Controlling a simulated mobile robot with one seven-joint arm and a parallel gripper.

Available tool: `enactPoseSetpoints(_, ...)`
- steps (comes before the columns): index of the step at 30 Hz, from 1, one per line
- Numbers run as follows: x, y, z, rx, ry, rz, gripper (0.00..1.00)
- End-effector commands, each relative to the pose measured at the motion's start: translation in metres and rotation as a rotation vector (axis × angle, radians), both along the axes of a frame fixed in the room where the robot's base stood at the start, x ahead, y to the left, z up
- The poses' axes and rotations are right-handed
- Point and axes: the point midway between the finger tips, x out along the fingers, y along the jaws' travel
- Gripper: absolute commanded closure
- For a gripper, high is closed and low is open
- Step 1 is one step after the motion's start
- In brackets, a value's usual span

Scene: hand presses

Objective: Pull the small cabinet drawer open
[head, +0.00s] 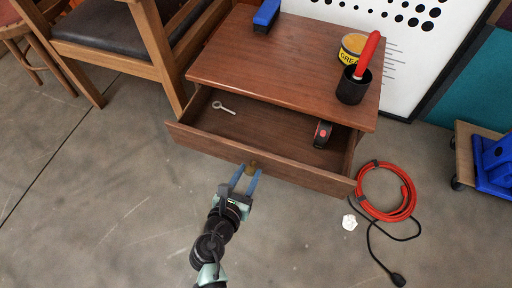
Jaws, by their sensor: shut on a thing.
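The small wooden cabinet (270,50) stands in the upper middle of the head view. Its drawer (215,142) is pulled out toward me, and the inside shows. A key-like metal piece (224,108) and a dark tool with a red mark (323,134) lie in the drawer. My gripper (250,170) is at the middle of the drawer front, with its blue fingers shut on the small brass-coloured knob (252,164). The fingers hide part of the knob.
On the cabinet top are a blue brush-like block (266,15), a yellow tin (353,47) and a dark cup with a red handle (352,86). A wooden chair (130,45) stands at left. A red hose coil (402,205) and white scrap (349,222) lie on the floor at right.

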Motion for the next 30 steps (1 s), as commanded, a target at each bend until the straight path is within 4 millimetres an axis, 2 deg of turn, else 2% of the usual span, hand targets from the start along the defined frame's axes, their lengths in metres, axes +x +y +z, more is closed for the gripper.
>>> enactPoseSetpoints(3,-0.023,0.008,0.002,0.0,0.002,0.003,1.0)
enactPoseSetpoints(10,-0.048,0.016,0.001,0.0,0.0,0.0,1.0)
enactPoseSetpoints(16,-0.056,0.018,0.001,0.0,-0.002,-0.001,1.0)
enactPoseSetpoints(26,-0.057,0.018,0.0,0.0,-0.001,-0.001,1.0)
enactPoseSetpoints(27,-0.057,0.018,0.0,0.0,-0.001,-0.001,0.55)
enactPoseSetpoints(30,-0.056,0.018,0.0,0.0,-0.001,-0.001,0.37)
